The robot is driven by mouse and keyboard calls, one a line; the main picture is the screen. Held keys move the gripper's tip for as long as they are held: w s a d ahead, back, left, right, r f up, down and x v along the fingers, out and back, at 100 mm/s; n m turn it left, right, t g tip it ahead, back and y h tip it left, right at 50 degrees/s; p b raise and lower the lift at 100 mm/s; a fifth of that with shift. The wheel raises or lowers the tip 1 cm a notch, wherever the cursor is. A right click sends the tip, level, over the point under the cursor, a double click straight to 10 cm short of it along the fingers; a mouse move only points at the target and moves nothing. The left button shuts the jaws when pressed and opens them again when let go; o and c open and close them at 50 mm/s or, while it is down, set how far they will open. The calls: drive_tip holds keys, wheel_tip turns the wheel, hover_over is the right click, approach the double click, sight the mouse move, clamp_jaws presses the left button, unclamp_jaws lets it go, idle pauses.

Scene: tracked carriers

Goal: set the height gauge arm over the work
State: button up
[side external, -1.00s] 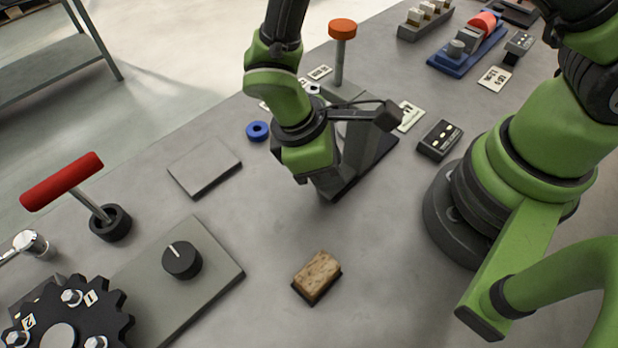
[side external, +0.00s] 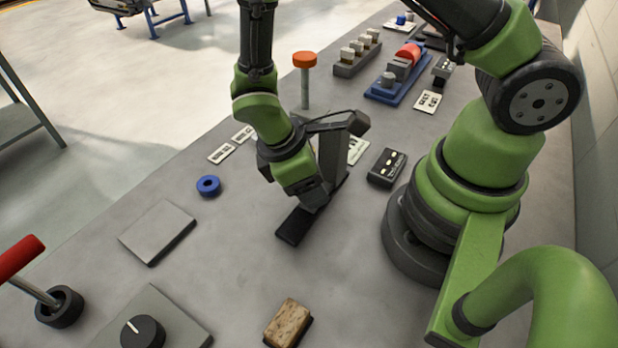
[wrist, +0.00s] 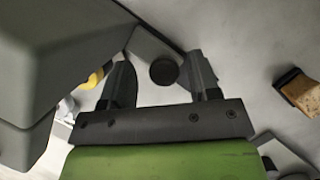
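The dark grey height gauge (side external: 334,152) stands on a long dark base (side external: 293,226) in the middle of the bench, with an upright column and a sideways arm (side external: 345,123) at its top. My gripper (side external: 318,196) points down beside the column, low above the base; the green wrist hides part of the gauge. In the wrist view my gripper (wrist: 163,78) has its fingers apart. A dark round knob (wrist: 163,71) on a grey piece shows between them; I cannot tell whether they touch it. A large grey body fills the left side. I cannot identify the work with certainty.
A brown sponge-like block (side external: 288,323) lies in front. A grey plate (side external: 157,231) and a blue ring (side external: 208,186) lie to the left. A black box (side external: 387,167) is right of the gauge. An orange-topped post (side external: 304,60) stands behind. Bare bench lies between the plate and gauge.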

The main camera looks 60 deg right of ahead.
drive_tip(key=shift+r, duration=0.1)
drive_tip(key=v, duration=0.9)
drive_tip(key=shift+r, duration=0.35)
drive_tip(key=shift+w+a, duration=0.15)
drive_tip(key=s+d+r+m+t+y, duration=0.2)
drive_tip(key=s+d+r+m+t, duration=0.1)
drive_tip(key=r, duration=0.5)
drive_tip(key=s+d+r+m+t+y, duration=0.2)
drive_tip(key=s+r+m+t+y, duration=0.1)
drive_tip(key=s+r+m+t, duration=0.2)
wheel_tip(320, 180, up, 5)
drive_tip(key=m+t, duration=0.2)
drive_tip(key=m, duration=0.3)
drive_tip(key=shift+s+d+f, duration=0.15)
drive_tip(key=shift+s+d, duration=0.2)
drive_tip(key=shift+s, duration=0.05)
